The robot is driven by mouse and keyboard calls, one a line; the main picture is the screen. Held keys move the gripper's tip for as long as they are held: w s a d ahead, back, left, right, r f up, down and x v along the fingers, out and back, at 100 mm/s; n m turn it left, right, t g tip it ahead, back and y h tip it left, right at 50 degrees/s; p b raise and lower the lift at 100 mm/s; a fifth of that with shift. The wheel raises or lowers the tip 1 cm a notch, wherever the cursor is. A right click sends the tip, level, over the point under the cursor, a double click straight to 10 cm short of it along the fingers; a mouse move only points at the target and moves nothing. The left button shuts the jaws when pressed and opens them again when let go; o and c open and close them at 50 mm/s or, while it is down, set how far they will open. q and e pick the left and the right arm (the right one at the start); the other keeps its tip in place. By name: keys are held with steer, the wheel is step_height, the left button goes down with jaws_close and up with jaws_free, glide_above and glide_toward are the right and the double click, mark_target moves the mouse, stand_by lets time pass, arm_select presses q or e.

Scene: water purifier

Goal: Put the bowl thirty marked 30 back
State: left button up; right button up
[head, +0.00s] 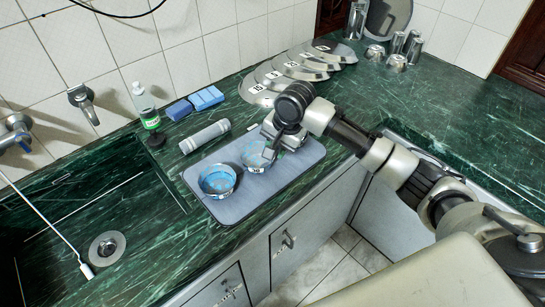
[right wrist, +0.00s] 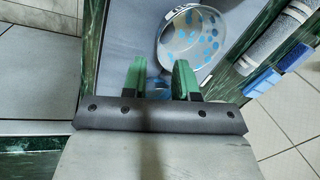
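Two metal bowls with blue spots inside stand on a grey mat (head: 236,208). In the head view, the left bowl (head: 217,181) is clear of my grippers. The right bowl (head: 255,158) is partly covered by my right gripper (head: 270,147). Each has a small label on its near side, too small to read. In the right wrist view, one bowl (right wrist: 195,40) lies beyond the fingers. My right gripper (right wrist: 159,80) has its green fingers apart, with a bit of blue between them. The bowl beneath is mostly hidden, so contact is unclear. My left gripper is out of view.
Several labelled metal lids (head: 300,68) lie in an overlapping row along the wall. A rolled grey cloth (head: 205,136), blue sponges (head: 206,98) and a bottle (head: 146,106) stand behind the mat. A sink (head: 105,248) is at the left; metal cups (head: 397,62) are at the back right.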

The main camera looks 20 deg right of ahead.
steer(key=v, duration=0.5)
steer(key=shift+f, duration=0.1)
steer(key=s+a+f+n, duration=0.1)
steer(key=s+f, duration=0.1)
steer(key=s+a+f+n, duration=0.1)
steer(key=a+f, duration=0.1)
steer(key=s+a+f+n, duration=0.1)
steer(key=s+f, duration=0.1)
steer(key=shift+s+a+n+y, duration=0.25)
steer(key=shift+s+n+y, duration=0.05)
steer(key=shift+n+y, duration=0.1)
steer(key=s+a+f+n+t, duration=0.15)
steer(key=s+f+n, duration=0.25)
steer(key=s, duration=0.5)
steer(key=s+d+f+n+h, duration=0.1)
steer(key=s+d+n, duration=0.1)
steer(key=s, duration=0.5)
steer(key=s+d+f+n+h, duration=0.1)
steer(key=s+d+n, duration=0.15)
steer(key=s, duration=0.45)
step_height(320, 180, down, 27)
steer(key=s+g, duration=0.1)
steer(key=s, duration=0.1)
steer(key=s+d+f+g, duration=0.1)
steer(key=s+d+f, duration=0.2)
steer(key=s+f, duration=1.1)
steer(key=shift+s+f+h, duration=0.3)
steer(key=shift+s+f, duration=0.05)
steer(key=shift+s, duration=0.3)
